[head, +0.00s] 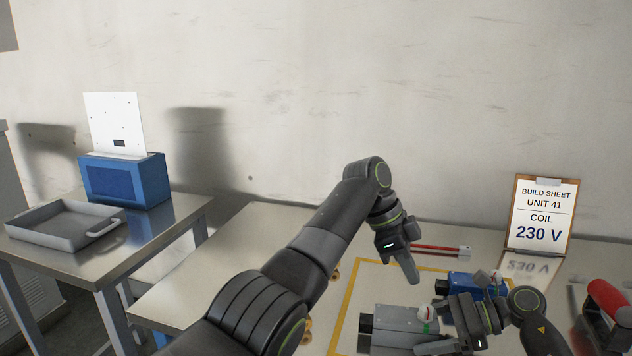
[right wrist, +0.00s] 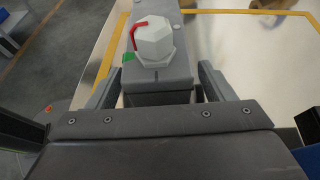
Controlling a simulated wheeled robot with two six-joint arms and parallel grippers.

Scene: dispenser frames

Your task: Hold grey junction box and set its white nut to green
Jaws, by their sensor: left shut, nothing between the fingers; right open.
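The grey junction box (head: 392,324) lies on the bench inside a yellow outline. Its white nut (head: 426,313) stands on top and bears a red mark; a green patch (head: 428,328) is beside it. In the right wrist view the nut (right wrist: 154,40) has a red stripe whose lower end is close to the green patch (right wrist: 128,58). My right gripper (right wrist: 160,88) is open, with a finger on each side of the box (right wrist: 160,92) and gaps visible. My left gripper (head: 412,274) is shut and empty, pointing down above and behind the box.
A blue box (head: 464,282) with a pale knob stands close behind the right gripper. Red leads (head: 438,249) lie farther back. A build sheet (head: 540,214) reads 230 V. A red-handled tool (head: 606,298) is at right. A grey tray (head: 62,226) is on the left table.

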